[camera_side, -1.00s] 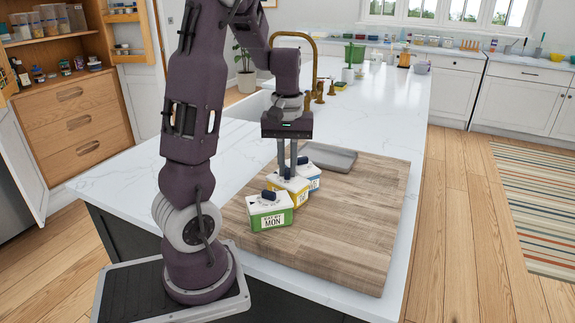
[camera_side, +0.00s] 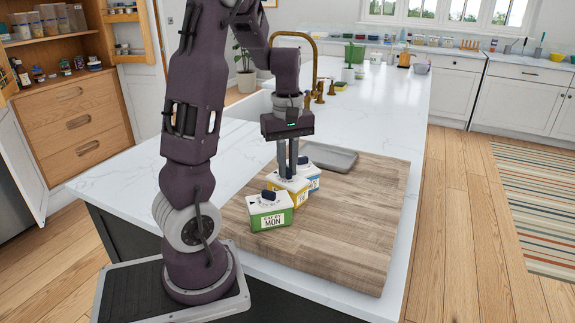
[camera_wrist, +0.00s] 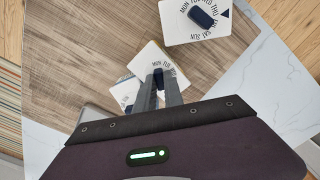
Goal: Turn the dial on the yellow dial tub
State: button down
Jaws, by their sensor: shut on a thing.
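The yellow dial tub (camera_side: 301,196) stands on the wooden board between two similar tubs, with a white lid that also shows in the wrist view (camera_wrist: 148,60). My gripper (camera_side: 288,177) points straight down over it. In the wrist view its fingers (camera_wrist: 161,84) are shut on the dark dial (camera_wrist: 159,74) at the middle of the lid. The fingers hide part of the dial and of the lid's day letters, so I cannot read its setting.
A green tub (camera_side: 270,217) marked MON stands close in front, its dial (camera_wrist: 202,17) clear in the wrist view. A blue tub (camera_side: 314,184) stands close behind. A grey tray (camera_side: 335,159) lies at the board's back. The wooden board (camera_side: 345,225) is bare to the right.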

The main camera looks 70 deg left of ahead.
aim_at(288, 170)
jog(key=shift+n, duration=0.9)
jog(key=c, duration=1.4)
grip_release()
jog(key=shift+c, duration=0.2)
jog(key=shift+r, duration=0.15)
notch_tip(288, 170, up, 7)
jog(key=shift+f, duration=0.1)
